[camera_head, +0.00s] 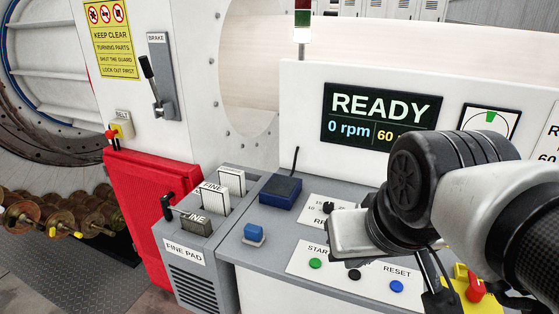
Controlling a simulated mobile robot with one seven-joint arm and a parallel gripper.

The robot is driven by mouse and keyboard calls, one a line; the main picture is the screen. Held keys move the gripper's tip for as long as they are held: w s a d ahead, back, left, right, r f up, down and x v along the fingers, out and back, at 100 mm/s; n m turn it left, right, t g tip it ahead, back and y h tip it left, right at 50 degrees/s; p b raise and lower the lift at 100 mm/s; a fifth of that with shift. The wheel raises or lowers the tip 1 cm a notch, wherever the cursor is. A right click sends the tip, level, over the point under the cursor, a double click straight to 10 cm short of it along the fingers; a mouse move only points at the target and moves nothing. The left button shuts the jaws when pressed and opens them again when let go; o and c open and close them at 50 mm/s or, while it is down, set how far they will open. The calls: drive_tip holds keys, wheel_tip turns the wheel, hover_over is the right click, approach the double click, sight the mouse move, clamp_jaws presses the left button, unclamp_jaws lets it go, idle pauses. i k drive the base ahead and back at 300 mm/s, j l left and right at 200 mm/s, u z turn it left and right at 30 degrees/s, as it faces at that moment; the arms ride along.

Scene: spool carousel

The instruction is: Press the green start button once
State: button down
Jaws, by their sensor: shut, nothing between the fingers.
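The green start button (316,263) is a small round button under the START label on the white panel plate, in plain view. A black button (354,274) and a blue button (397,286) under the RESET label sit to its right. My gripper (360,238) hangs above the panel, up and to the right of the green button in the picture. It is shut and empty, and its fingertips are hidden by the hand. I see no contact between it and the green button.
A screen (381,119) reads READY, 0 rpm. A blue box (280,191), a blue block (253,235) and a black knob (328,208) stand on the console. A red emergency button (475,289) is at right. The FINE pads' holder (190,255) is at left.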

sight(316, 263)
drive_tip(key=i+j+z, duration=0.15)
drive_tip(key=j, duration=0.45)
drive_tip(key=i+j+z, duration=0.2)
drive_tip(key=j, duration=0.35)
drive_tip(key=j+z, duration=0.15)
drive_tip(key=j, duration=0.45)
drive_tip(key=k+j+u, duration=0.1)
